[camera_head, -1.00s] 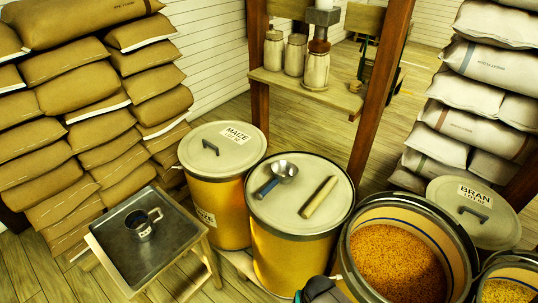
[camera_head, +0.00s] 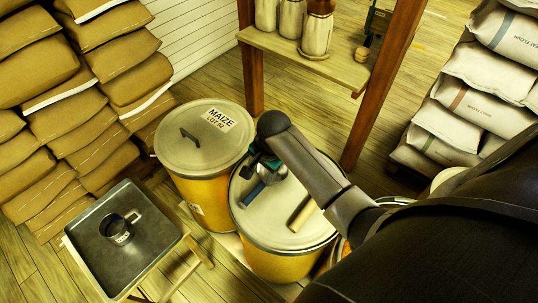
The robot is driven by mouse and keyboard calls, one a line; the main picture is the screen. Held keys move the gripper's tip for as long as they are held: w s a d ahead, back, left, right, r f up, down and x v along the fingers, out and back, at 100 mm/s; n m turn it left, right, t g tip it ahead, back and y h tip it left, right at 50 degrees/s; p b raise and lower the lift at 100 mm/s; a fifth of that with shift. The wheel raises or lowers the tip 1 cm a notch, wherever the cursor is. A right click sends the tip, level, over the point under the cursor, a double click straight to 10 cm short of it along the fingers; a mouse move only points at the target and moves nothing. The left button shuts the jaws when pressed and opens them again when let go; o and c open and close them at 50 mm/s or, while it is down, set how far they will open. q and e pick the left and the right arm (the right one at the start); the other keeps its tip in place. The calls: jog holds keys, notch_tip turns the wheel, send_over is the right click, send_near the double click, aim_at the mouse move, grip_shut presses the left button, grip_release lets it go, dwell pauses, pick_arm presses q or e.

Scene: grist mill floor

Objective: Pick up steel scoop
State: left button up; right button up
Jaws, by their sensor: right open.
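The steel scoop (camera_head: 252,195) lies on the pale lid of the middle yellow drum (camera_head: 258,222). Its blue handle shows, pointing to the lower left, while its bowl is largely hidden under my right gripper. My right arm reaches in from the right, and its gripper (camera_head: 262,170) is above the scoop's bowl end, open. I cannot tell whether the fingers touch the scoop. My left gripper is out of view.
A closed maize drum (camera_head: 203,140) stands behind left. A metal-topped table (camera_head: 100,262) holds a metal cup (camera_head: 117,230). A wooden post (camera_head: 378,85) and shelf (camera_head: 330,72) stand behind.

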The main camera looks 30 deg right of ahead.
jog(key=b, duration=0.2)
send_over(256, 190)
jog(key=f, duration=0.4)
jog(key=s+f, duration=0.1)
jog(key=f, duration=0.2)
jog(key=shift+d, duration=0.2)
jog(key=f, duration=0.1)
jog(key=f+b, duration=0.1)
jog(key=f, duration=0.1)
jog(key=f+b, duration=0.1)
jog(key=f, duration=0.1)
jog(key=shift+w+a, duration=0.1)
jog(key=shift+w, duration=0.3)
grip_shut()
dwell(0.4)
